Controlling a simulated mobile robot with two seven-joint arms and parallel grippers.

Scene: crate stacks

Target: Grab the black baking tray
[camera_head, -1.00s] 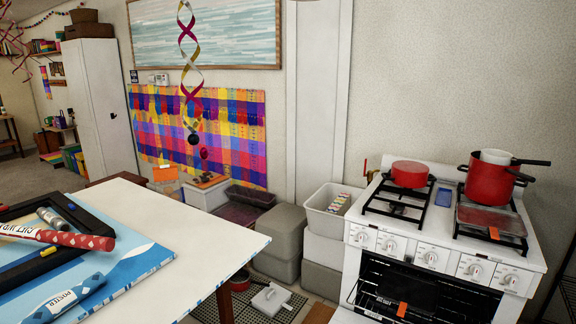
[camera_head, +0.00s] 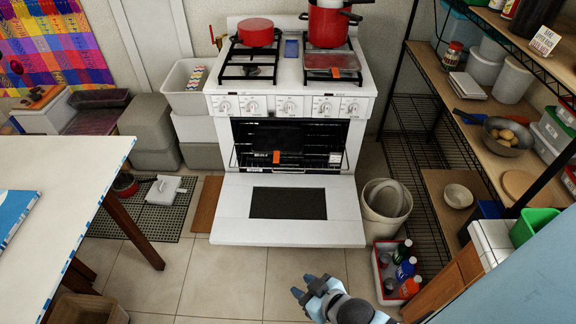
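A dark tray-like thing with an orange tag (camera_head: 277,157) shows inside the oven of the white stove (camera_head: 290,106). Its outline is hard to make out against the dark oven and its wire rack. The oven door (camera_head: 225,205) is folded down flat, with a dark window in it. My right gripper (camera_head: 303,286) is at the bottom of the view, in front of the lowered door and well apart from the tray. Its two fingertips look spread, with nothing between them. My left gripper is not in view.
A white bin (camera_head: 384,220) and a red-edged crate of bottles (camera_head: 398,272) stand right of the door. Shelves (camera_head: 440,75) line the right side. A white table (camera_head: 60,185) stands left. Tiled floor (camera_head: 225,275) before the door is clear.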

